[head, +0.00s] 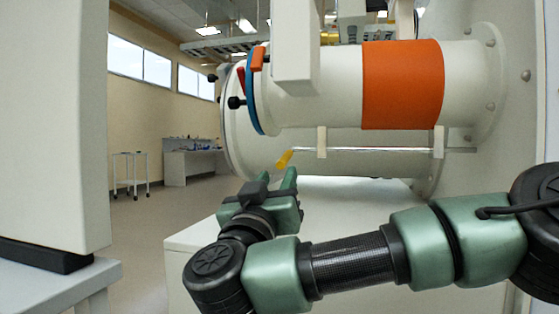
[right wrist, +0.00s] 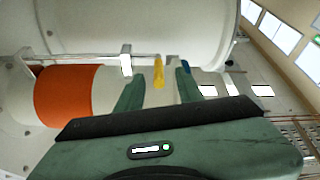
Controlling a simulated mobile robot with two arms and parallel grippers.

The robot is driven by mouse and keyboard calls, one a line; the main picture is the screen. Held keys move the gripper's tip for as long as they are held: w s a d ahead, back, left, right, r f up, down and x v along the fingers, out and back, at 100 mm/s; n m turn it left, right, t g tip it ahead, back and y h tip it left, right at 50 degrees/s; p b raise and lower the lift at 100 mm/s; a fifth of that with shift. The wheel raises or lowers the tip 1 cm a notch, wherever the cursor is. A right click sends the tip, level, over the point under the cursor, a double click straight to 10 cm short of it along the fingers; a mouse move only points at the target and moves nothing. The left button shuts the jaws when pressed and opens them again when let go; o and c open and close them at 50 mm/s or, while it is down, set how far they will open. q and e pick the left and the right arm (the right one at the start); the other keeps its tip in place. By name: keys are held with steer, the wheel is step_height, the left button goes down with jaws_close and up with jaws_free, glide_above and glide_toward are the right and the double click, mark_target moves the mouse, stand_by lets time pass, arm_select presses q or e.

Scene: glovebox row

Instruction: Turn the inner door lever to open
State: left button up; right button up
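A yellow lever handle (head: 284,158) sits at the left end of a thin metal rod (head: 375,150) under the white cylindrical chamber with the orange band. My right gripper (head: 277,178) is just below the handle, fingers pointing up towards it. In the right wrist view, the yellow handle (right wrist: 159,72) appears between the two green fingertips, with space on both sides. The right gripper is open and holds nothing. I cannot tell how deep the handle sits between the fingers. My left gripper is not in view.
Brackets (head: 322,142) carry the rod. A larger white cylinder (head: 236,140) lies behind. A white vertical post (head: 295,45) stands in front of the chamber.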

mark_target(286, 154)
steer(key=shift+r+b+x, duration=0.15)
steer(key=shift+b+x, duration=0.2)
steer(key=shift+x, duration=1.65)
steer(key=shift+r+b+x, duration=0.2)
steer(key=shift+b+x, duration=0.1)
steer(key=shift+x, duration=1.65)
steer(key=shift+s, duration=0.15)
steer(key=shift+d, duration=0.1)
jaws_close()
